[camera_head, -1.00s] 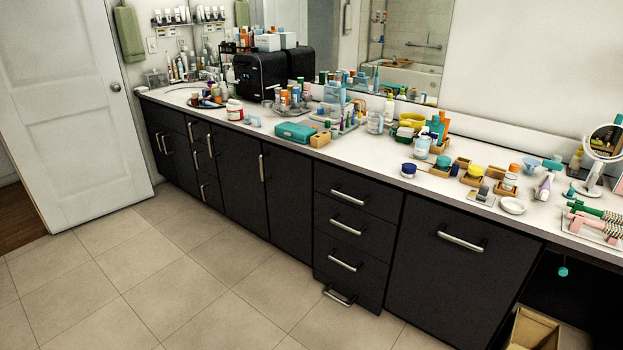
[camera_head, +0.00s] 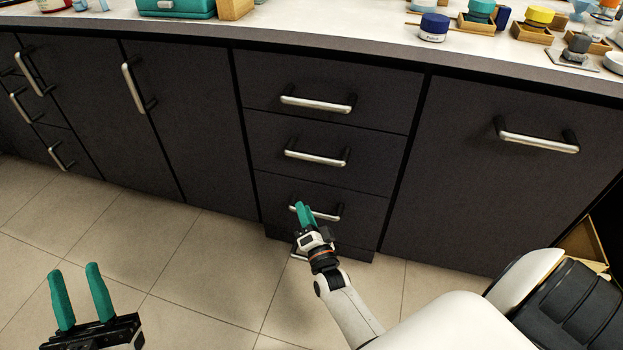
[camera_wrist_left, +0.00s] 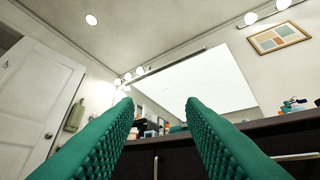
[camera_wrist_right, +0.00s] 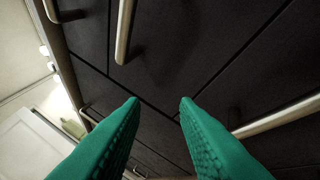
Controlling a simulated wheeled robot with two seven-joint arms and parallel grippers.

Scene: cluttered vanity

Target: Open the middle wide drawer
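A stack of dark wide drawers with metal bar handles stands in the middle of the head view, all shut. Touch with the handle cannot be told. My left gripper (camera_head: 76,285) is open and empty over the floor, also seen open in the left wrist view (camera_wrist_left: 159,103).
Cluttered countertop (camera_head: 340,48) runs above the drawers. A large cabinet front with a handle (camera_head: 540,141) is to the right, and cabinet doors with a vertical handle (camera_head: 135,88) to the left. The tiled floor (camera_head: 190,260) in front is clear.

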